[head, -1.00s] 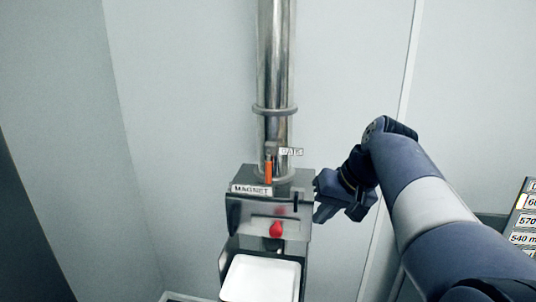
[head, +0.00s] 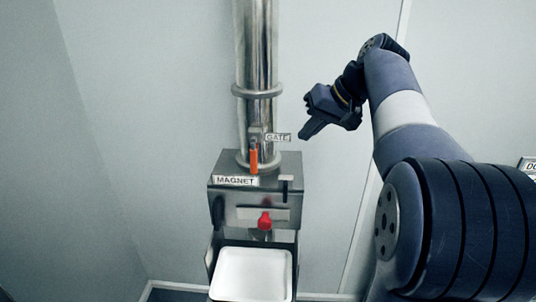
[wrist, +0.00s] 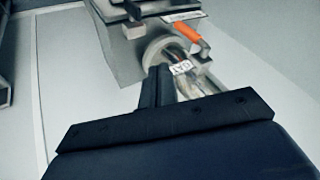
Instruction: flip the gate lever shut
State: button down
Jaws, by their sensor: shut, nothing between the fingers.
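The gate lever (head: 253,160) is a short orange handle on a grey pivot at the front of the steel pipe (head: 257,45), just above the magnet box. It hangs down along the pipe. A white GATE label (head: 278,137) sits beside its pivot. In the wrist view the orange lever (wrist: 187,33) shows beyond my fingers, near the tilted label (wrist: 181,67). My gripper (head: 303,134) is shut and empty, to the right of the label and lever, apart from them in the head view. In the wrist view the fingers (wrist: 163,72) point toward the pipe.
The steel magnet box (head: 256,190) with a MAGNET label and a red knob (head: 264,221) stands below the lever. A white tray (head: 253,270) sits beneath it. A clamp ring (head: 257,92) circles the pipe above. The space left of the pipe is clear.

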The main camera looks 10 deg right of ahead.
aim_at(254, 161)
jog(key=p+x, duration=0.1)
jog(key=x, duration=0.8)
jog(key=shift+w+a+f, duration=0.15)
jog(key=shift+a+f, duration=0.05)
jog(key=shift+f, duration=0.05)
jog(key=shift+w+a+p, duration=0.1)
jog(key=shift+a+p, duration=0.15)
jog(key=shift+a, duration=0.7)
jog(key=shift+w+a+p, duration=0.15)
jog(key=shift+a+p, duration=0.1)
jog(key=shift+a, duration=0.75)
jog(key=shift+a+f+b, duration=0.1)
jog(key=shift+f+b, duration=0.05)
jog(key=shift+b, duration=0.2)
